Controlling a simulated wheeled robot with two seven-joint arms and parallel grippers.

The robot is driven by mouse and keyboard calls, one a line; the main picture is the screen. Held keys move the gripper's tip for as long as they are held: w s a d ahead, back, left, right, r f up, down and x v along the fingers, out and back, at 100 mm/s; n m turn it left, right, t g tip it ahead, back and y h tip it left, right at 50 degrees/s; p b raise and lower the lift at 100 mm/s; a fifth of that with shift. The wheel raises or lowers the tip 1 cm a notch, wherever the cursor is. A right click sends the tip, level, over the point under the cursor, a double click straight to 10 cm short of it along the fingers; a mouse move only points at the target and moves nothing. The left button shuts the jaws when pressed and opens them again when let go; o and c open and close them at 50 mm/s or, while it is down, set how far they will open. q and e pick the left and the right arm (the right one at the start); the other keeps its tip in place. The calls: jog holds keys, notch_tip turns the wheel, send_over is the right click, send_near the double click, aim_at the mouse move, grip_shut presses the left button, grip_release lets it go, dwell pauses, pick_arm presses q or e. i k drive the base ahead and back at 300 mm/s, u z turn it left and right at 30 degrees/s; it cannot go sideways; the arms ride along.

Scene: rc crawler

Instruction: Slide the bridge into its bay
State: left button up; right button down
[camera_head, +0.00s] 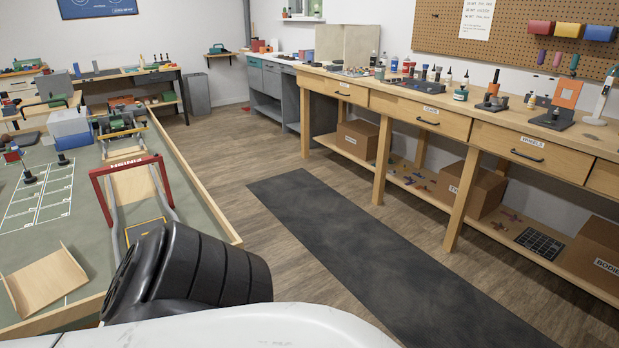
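A pale wooden piece with raised ends (45,282), which may be the bridge, lies on the green course table (85,215) at the lower left. A yellow-outlined rectangle (146,230), possibly the bay, is marked to its right and partly hidden by my black arm part. The wooden piece is apart from this outline. A red gate with lettering (96,187) stands just beyond the outline, over a light wooden panel (134,185) with grey curved rails beside it. Neither of my grippers shows.
A wooden rim (196,186) edges the course table. A white-lined grid (40,196) with small dark posts lies at left. A long workbench (440,115) with tools runs along the right. A dark floor mat (370,255) lies in the clear aisle between.

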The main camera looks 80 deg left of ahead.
aim_at(33, 288)
jog(key=u, duration=2.3)
